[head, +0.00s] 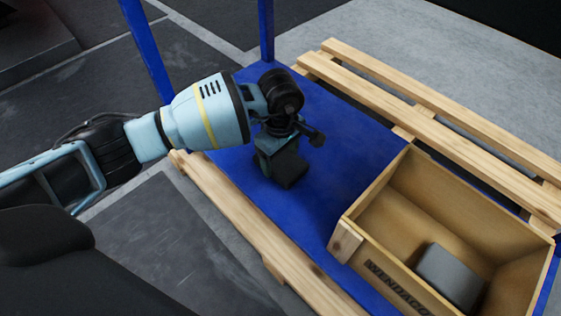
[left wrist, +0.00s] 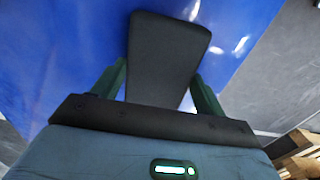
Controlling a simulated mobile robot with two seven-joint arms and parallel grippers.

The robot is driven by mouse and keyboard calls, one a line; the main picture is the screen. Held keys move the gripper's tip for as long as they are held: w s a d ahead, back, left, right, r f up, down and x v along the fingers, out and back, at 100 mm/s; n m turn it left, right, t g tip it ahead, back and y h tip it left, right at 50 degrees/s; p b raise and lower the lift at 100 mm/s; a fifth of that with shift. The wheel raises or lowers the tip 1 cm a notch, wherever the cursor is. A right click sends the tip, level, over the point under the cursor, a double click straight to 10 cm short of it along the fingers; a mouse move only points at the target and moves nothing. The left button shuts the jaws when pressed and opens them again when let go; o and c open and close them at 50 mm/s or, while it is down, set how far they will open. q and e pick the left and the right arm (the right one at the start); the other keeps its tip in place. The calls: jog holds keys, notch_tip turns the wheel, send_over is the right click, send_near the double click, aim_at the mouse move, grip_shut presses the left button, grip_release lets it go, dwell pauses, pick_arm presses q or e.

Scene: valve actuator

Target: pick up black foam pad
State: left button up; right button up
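The black foam pad (head: 291,168) is a dark block at the blue surface, below the end of my left arm. In the left wrist view the pad (left wrist: 165,50) lies between the two green fingers and reaches beyond their tips. My left gripper (head: 275,155) points down at the pad, with its fingers (left wrist: 161,72) on either side of it. The fingertips are at or very near the pad's edges; I cannot tell whether they press on it. The pad's underside is hidden. My right gripper is not in view.
A wooden crate (head: 347,240) stands at the right with a grey block (head: 450,275) inside. Blue surface (head: 340,130) lies bare between gripper and crate. Wooden slats (head: 440,115) run along the far side, and another (head: 235,220) along the near side. Blue posts (head: 266,30) rise behind.

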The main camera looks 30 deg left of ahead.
aim_at(280, 162)
pick_arm(q)
jog(key=c, duration=0.3)
jog(key=shift+c, duration=0.2)
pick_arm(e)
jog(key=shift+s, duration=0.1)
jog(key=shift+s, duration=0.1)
pick_arm(q)
jog(key=shift+r+p, duration=0.4)
jog(key=shift+r, duration=0.15)
jog(key=r+p, duration=0.2)
jog(key=shift+s+d+r, duration=0.1)
jog(key=shift+s+r, duration=0.2)
jog(key=shift+r, duration=0.05)
jog(key=s+d+p, duration=0.2)
jog(key=s+p, duration=0.1)
jog(key=s, duration=0.4)
jog(key=s+d+r+p, duration=0.1)
jog(key=s+d+p, duration=0.2)
jog(key=s, duration=0.4)
jog(key=shift+s, duration=0.3)
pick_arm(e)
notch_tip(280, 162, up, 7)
